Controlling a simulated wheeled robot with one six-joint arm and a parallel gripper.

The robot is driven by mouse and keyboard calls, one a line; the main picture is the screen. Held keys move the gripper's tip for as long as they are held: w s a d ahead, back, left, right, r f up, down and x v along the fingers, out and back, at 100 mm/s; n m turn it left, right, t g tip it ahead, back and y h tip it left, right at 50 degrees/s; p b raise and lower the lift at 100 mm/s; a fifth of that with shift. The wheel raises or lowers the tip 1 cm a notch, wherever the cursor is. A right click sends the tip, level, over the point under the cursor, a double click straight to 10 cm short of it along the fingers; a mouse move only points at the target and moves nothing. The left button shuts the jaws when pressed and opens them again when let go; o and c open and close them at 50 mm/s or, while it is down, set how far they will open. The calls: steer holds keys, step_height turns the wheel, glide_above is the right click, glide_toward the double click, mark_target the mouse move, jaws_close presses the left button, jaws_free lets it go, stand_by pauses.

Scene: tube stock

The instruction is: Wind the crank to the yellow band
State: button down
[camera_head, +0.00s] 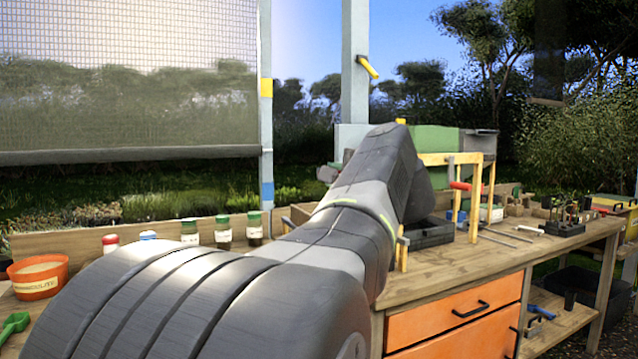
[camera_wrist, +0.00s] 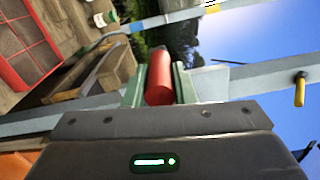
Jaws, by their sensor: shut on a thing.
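A mesh screen (camera_head: 130,80) hangs at the left, and its dark bottom bar (camera_head: 130,155) sits below the yellow band (camera_head: 266,87) and above the blue band (camera_head: 267,190) on the post. My gripper (camera_wrist: 160,82) is shut on a red cylindrical grip (camera_wrist: 159,78), which lies between its two green fingers in the wrist view. It looks like the crank's handle, but the crank's arm and hub cannot be made out. In the head view my own arm hides most of the gripper and the grip. The yellow band also shows in the wrist view (camera_wrist: 211,9).
A yellow handle (camera_head: 367,67) sticks out from the right post (camera_head: 355,100). The workbench (camera_head: 450,270) holds several jars (camera_head: 222,232), an orange pot (camera_head: 38,277), a yellow frame (camera_head: 455,160) and a dark crate (camera_head: 430,232). A red tray (camera_wrist: 30,45) shows in the wrist view.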

steer(key=shift+f+n, duration=0.4)
steer(key=shift+f, duration=0.4)
steer(key=shift+f+b, duration=0.5)
steer(key=shift+b, duration=0.35)
steer(key=shift+d, duration=0.1)
steer(key=c, duration=1.2)
jaws_free()
steer(key=shift+r, duration=0.1)
steer(key=v, duration=1.3)
steer(key=shift+s+d, duration=0.15)
steer(key=shift+s, duration=0.2)
